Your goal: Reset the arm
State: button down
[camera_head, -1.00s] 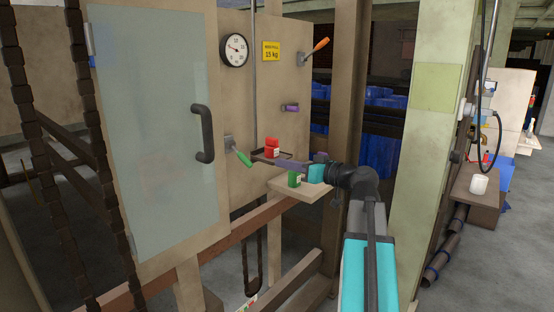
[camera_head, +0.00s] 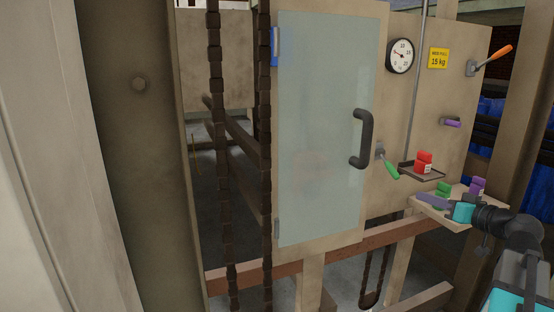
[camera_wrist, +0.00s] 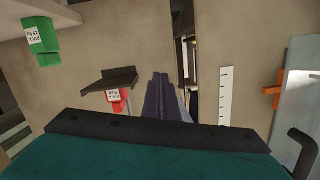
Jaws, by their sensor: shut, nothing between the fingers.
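My gripper (camera_head: 420,196) is at the lower right of the head view, its purple fingers shut and empty, pointing left. In that picture it overlaps the pale shelf (camera_head: 452,222), close to a green block (camera_head: 443,188) and a purple block (camera_head: 478,186); I cannot tell whether it touches them. In the wrist view the shut fingers (camera_wrist: 165,95) point at the tan panel. That view looks upside down.
A red block (camera_head: 424,162) stands on a dark tray (camera_head: 420,173) beside a green-handled lever (camera_head: 388,165). A glazed door (camera_head: 325,130) with a black handle (camera_head: 363,138) is left of my arm. Chains (camera_head: 264,150) hang further left. A gauge (camera_head: 400,55) and orange-handled lever (camera_head: 493,58) are above.

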jog(key=a+f+m+g+p, duration=0.1)
jog(key=a+f+g+p, duration=0.15)
jog(key=a+f, duration=0.45)
jog(key=a+f+g+p, duration=0.1)
jog(key=a+f+g, duration=0.2)
jog(key=f, duration=0.9)
jog(key=a+f+m+g+p, duration=0.1)
jog(key=a+f+g+p, duration=0.1)
jog(key=a+f, duration=0.5)
jog(key=s+a+f+g+h+p, duration=0.1)
jog(key=s+a+f+g+p, duration=0.25)
jog(key=f, duration=0.55)
jog(key=s+a+f+g, duration=0.2)
jog(key=s+a+f, duration=0.2)
jog(key=s+f, duration=0.4)
jog(key=s+a+f+g+h+p, duration=0.1)
jog(key=s+f, duration=0.3)
jog(key=s, duration=0.5)
jog(key=s+a+f+g+h+p, duration=0.1)
jog(key=s+f+g+h+p, duration=0.1)
jog(key=s, duration=0.7)
jog(key=s+a+f+g+h+p, duration=0.2)
jog(key=s+f+g+p, duration=0.1)
jog(key=s+f, duration=0.4)
jog(key=shift+s+f+n+g, duration=0.25)
jog(key=shift+s+g, duration=0.45)
jog(key=shift+s, duration=0.55)
